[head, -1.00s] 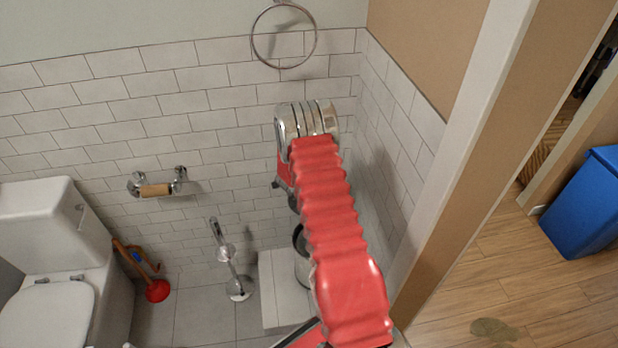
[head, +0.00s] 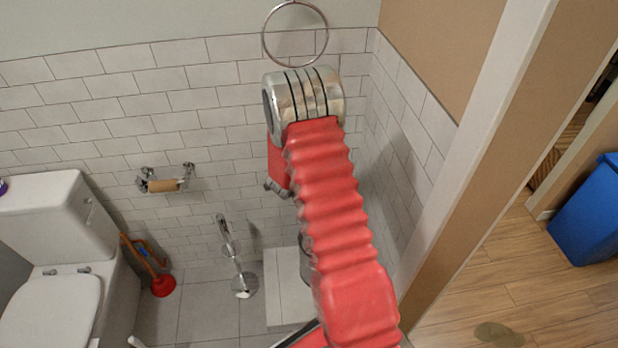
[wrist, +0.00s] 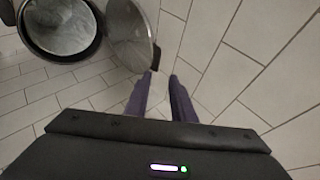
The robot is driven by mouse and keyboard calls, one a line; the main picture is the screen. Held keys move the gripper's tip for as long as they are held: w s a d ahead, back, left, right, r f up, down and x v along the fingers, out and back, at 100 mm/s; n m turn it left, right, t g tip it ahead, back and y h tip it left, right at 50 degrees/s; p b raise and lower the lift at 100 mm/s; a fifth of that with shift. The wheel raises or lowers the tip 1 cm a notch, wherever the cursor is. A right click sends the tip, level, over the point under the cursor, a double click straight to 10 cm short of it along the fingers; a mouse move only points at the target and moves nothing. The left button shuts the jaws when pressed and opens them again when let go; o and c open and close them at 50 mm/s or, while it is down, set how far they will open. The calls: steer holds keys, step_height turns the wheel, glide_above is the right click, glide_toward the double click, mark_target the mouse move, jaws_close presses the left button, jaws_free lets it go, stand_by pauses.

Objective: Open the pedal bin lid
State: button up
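The pedal bin (wrist: 62,52) shows at the top left of the wrist view, with a dark rim and an open mouth showing its grey inside. Its round metal lid (wrist: 130,35) stands apart from the mouth, swung open to the right. A small dark piece shows at the lid's right edge. My gripper (wrist: 160,77) has its two purplish fingers apart with nothing between them. The left fingertip is close to the lid's lower edge; I cannot tell if it touches. In the head view my arm hides my gripper and nearly all of the bin.
A toilet (head: 62,225), a red plunger (head: 163,286) and a toilet brush stand (head: 243,282) are to the left. A paper holder (head: 166,181) and a ring (head: 295,30) are on the tiled wall. A door frame (head: 470,150) is close on the right, with a blue bin (head: 590,210) beyond.

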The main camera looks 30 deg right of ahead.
steer(key=shift+v, duration=1.05)
